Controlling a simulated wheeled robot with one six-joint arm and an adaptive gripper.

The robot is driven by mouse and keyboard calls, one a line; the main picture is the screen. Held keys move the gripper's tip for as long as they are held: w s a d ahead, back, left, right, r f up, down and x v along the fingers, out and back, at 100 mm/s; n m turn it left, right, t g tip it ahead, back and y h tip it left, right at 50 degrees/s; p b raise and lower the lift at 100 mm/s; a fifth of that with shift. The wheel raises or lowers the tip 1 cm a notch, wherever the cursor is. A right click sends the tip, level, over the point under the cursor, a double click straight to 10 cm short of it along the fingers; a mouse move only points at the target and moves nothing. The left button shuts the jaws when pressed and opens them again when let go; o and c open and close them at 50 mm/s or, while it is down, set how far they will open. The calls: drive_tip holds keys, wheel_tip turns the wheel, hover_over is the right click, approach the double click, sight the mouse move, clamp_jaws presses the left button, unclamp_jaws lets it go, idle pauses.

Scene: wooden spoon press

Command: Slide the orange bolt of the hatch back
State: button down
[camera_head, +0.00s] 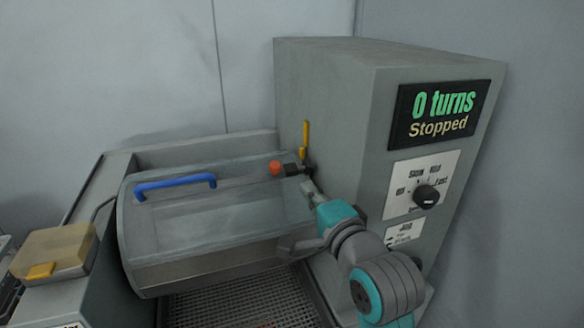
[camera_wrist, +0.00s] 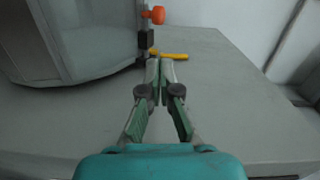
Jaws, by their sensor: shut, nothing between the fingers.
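The orange knob of the bolt (camera_head: 275,168) stands at the right end of the hatch, on a dark bolt body (camera_head: 292,170). In the wrist view the orange knob (camera_wrist: 154,15) is at the top, just beyond my fingertips. The hatch (camera_head: 210,220) is a curved, partly clear cover with a blue handle (camera_head: 175,186), and it lies closed. My gripper (camera_head: 307,190) is shut and empty, its tips close to the bolt's dark body on the right side. In the wrist view my gripper (camera_wrist: 160,62) points toward the bolt; whether it touches cannot be told.
A yellow lever (camera_head: 305,138) stands upright by the bolt and also shows in the wrist view (camera_wrist: 173,56). The tall grey cabinet (camera_head: 335,110) with a "0 turns Stopped" display (camera_head: 440,114) and a black dial (camera_head: 427,196) rises at the right. A perforated tray (camera_head: 240,305) lies below the hatch.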

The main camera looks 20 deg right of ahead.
sight(272, 169)
drive_tip(key=w, duration=1)
drive_tip(key=shift+a+f, duration=0.15)
drive_tip(key=shift+a, duration=0.1)
drive_tip(key=shift+a, duration=0.1)
drive_tip(key=shift+a, duration=1.65)
